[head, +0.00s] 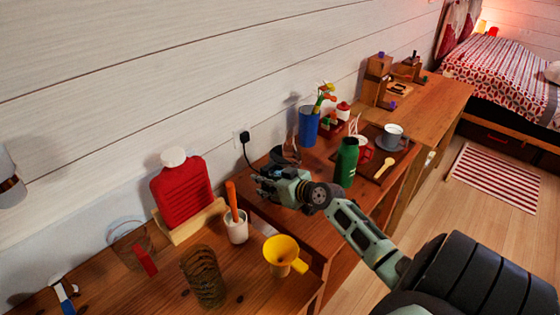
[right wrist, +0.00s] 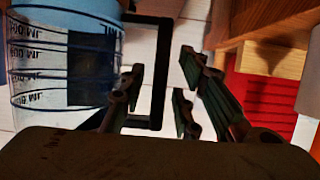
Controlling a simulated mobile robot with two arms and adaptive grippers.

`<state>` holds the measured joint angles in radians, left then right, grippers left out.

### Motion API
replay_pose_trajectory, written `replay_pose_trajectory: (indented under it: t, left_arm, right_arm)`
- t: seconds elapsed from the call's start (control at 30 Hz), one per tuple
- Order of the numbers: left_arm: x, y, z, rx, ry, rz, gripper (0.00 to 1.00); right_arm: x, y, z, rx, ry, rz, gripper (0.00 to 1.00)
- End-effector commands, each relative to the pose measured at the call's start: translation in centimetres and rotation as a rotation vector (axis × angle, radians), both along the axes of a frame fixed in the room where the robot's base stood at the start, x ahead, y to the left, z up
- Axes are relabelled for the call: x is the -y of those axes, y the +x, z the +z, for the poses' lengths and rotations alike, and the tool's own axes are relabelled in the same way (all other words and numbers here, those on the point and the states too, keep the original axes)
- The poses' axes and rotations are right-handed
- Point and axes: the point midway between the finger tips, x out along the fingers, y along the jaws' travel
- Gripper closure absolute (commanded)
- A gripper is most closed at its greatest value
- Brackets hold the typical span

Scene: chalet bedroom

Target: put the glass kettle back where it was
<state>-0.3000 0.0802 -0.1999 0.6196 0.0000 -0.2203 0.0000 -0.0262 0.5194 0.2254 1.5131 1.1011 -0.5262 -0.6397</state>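The glass kettle (right wrist: 60,60) fills the left of the right wrist view, with mL marks on its clear wall and a black square handle (right wrist: 159,75). The fingers of my right gripper (right wrist: 158,92) are apart, with the upright bar of the handle showing between them; I cannot tell whether they touch it. In the head view my right gripper (head: 266,177) is over the wooden desk, near the wall. A dark part of the kettle (head: 287,154) shows just behind it, the rest mostly hidden. My left gripper is not in view.
A black plug (head: 244,137) sits in the wall socket. A blue cup (head: 309,126) stands behind the gripper and a green bottle (head: 346,162) to its right.

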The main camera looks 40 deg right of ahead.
Motion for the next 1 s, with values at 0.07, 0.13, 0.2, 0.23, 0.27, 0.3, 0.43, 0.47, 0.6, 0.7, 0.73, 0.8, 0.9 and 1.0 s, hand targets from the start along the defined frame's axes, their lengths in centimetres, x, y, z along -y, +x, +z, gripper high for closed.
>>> replay_pose_trajectory:
  t: [0.07, 0.13, 0.2, 0.23, 0.27, 0.3, 0.43, 0.47, 0.6, 0.7, 0.73, 0.8, 0.9, 1.0]
  left_arm:
    - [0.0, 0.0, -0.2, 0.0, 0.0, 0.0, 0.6]
    - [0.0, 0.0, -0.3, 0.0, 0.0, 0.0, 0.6]
    - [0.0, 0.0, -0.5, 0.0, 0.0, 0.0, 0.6]
    - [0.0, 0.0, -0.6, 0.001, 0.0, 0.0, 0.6]
    - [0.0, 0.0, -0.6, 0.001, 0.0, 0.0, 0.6]
    - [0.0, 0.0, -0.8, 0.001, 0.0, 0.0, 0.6]
    - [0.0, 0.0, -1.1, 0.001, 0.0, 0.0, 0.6]
    - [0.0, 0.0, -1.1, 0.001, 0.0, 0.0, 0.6]
    - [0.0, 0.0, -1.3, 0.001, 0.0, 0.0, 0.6]
    - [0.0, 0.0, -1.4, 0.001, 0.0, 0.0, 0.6]
    - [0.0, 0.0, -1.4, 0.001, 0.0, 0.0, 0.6]
    - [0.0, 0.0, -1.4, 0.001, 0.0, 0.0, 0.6]
    - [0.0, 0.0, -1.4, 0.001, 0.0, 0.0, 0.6]
    - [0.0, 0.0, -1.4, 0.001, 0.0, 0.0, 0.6]
  right_arm:
    - [0.1, -1.3, 0.3, -0.004, -0.003, 0.001, 0.7]
    - [0.1, -2.6, 0.7, -0.005, -0.003, 0.003, 0.7]
    - [0.3, -3.9, 1.2, -0.004, -0.004, 0.002, 0.7]
    - [0.3, -4.4, 1.4, -0.005, -0.003, 0.003, 0.7]
    - [0.3, -4.9, 1.8, -0.004, -0.004, 0.004, 0.7]
    - [0.4, -5.6, 2.0, -0.004, -0.004, 0.002, 0.7]
    - [0.6, -7.6, 2.9, -0.004, -0.002, 0.003, 0.7]
    - [0.6, -8.0, 3.1, -0.003, -0.002, 0.003, 0.7]
    - [0.7, -9.4, 3.8, -0.002, -0.001, 0.001, 0.7]
    - [0.8, -9.9, 4.1, -0.001, -0.001, 0.001, 0.7]
    - [0.8, -10.0, 4.1, -0.002, -0.001, 0.001, 0.7]
    - [0.8, -10.2, 4.2, -0.002, 0.0, 0.002, 0.7]
    - [0.8, -10.2, 4.3, -0.001, 0.001, 0.002, 0.7]
    - [0.8, -10.2, 4.3, -0.001, 0.001, 0.002, 0.7]
